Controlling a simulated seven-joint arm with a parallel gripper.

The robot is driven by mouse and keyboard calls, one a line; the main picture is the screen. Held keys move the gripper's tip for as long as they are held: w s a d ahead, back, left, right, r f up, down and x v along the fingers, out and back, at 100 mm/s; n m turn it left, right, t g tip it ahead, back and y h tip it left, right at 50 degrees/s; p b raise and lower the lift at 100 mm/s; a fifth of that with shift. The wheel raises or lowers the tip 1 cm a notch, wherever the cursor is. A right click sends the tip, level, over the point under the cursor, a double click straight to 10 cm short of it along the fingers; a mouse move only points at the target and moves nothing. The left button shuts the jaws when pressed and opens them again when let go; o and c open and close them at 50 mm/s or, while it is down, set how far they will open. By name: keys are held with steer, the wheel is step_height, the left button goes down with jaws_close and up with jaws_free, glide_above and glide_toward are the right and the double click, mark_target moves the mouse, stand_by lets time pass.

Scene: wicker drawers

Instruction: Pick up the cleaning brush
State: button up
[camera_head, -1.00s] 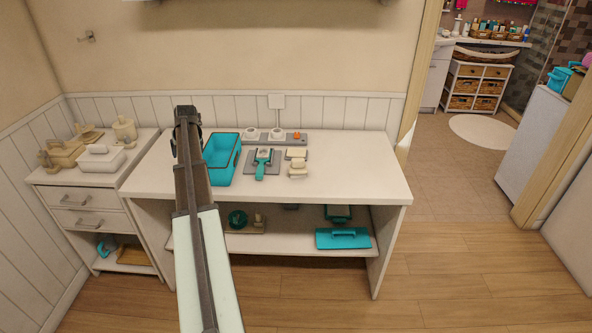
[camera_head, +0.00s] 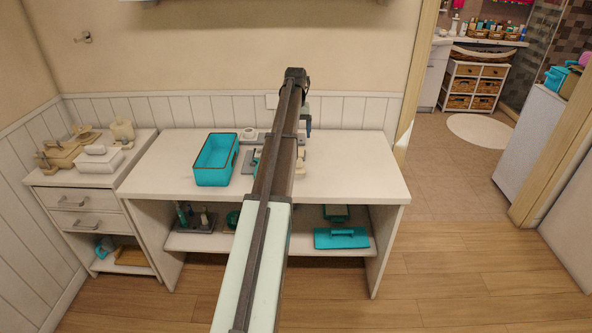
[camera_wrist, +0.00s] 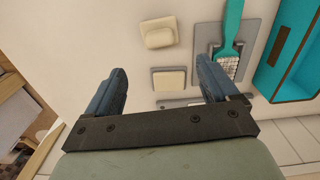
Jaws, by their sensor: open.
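A cleaning brush with a teal handle (camera_wrist: 232,25) and pale bristles lies on a grey mat (camera_wrist: 205,38) on the white table, seen in the wrist view. In the head view my arm hides most of it. My gripper (camera_wrist: 161,69) is open and empty above the tabletop. In the wrist view its right finger is just left of the brush and overlaps the mat's edge in the picture. In the head view my gripper (camera_head: 306,118) is over the back part of the table, with its fingers partly hidden.
A teal bin (camera_head: 215,160) stands on the tabletop (camera_head: 360,180) beside the mat. A teal lid-like item (camera_head: 342,238) is on the lower shelf. The table's right end is clear.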

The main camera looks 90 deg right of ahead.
step_height(320, 180, down, 14)
steer(key=shift+d+r, duration=0.1)
steer(key=shift+r, duration=0.1)
steer(key=c, duration=1.1)
